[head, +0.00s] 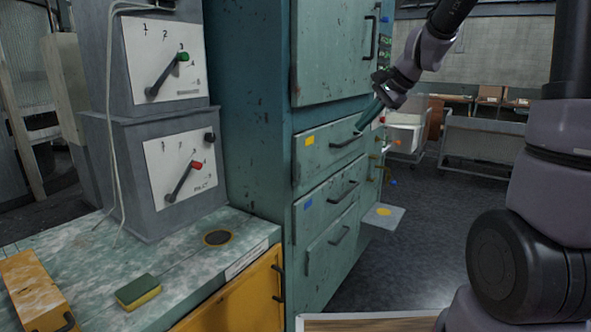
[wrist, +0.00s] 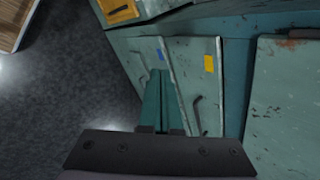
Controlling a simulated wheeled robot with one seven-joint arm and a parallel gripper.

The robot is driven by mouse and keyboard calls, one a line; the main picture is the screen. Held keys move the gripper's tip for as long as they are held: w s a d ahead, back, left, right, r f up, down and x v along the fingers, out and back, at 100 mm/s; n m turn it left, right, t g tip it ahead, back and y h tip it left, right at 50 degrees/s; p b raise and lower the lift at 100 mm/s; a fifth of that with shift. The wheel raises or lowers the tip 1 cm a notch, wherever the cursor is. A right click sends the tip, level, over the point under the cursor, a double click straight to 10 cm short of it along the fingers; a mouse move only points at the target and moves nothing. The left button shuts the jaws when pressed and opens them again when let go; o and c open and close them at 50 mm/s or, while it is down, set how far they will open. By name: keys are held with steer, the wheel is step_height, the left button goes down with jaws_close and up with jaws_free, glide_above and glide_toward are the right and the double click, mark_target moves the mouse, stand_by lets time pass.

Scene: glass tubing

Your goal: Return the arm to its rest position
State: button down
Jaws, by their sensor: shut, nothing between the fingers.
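My arm reaches in from the upper right of the head view. My gripper (head: 360,129) has teal fingers that point down and to the left, in front of the teal cabinet near its top drawer (head: 322,150). In the wrist view the fingers of my gripper (wrist: 160,73) lie side by side, shut, with nothing held. Behind them are the drawer fronts with a blue label (wrist: 158,55) and a yellow label (wrist: 209,63). Whether the fingertips touch the cabinet cannot be told.
A grey plate with a yellow disc (head: 384,211) juts from the cabinet's side. A bench (head: 205,262) at left carries a sponge (head: 138,292) and dial boxes (head: 165,60). A grey cart (head: 490,146) stands behind. Dark floor (head: 425,245) right of the cabinet is clear.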

steer(key=s+d+r+n+t+h, duration=0.1)
steer(key=s+d+r+n+h, duration=0.1)
steer(key=s, duration=0.9)
steer(key=s+d+r+n+t+h, duration=0.1)
steer(key=s+d+r+n, duration=0.3)
steer(key=s, duration=0.8)
steer(key=shift+s+d+r+n+h, duration=0.2)
steer(key=shift+r+n+h, duration=0.2)
steer(key=shift+n, duration=0.3)
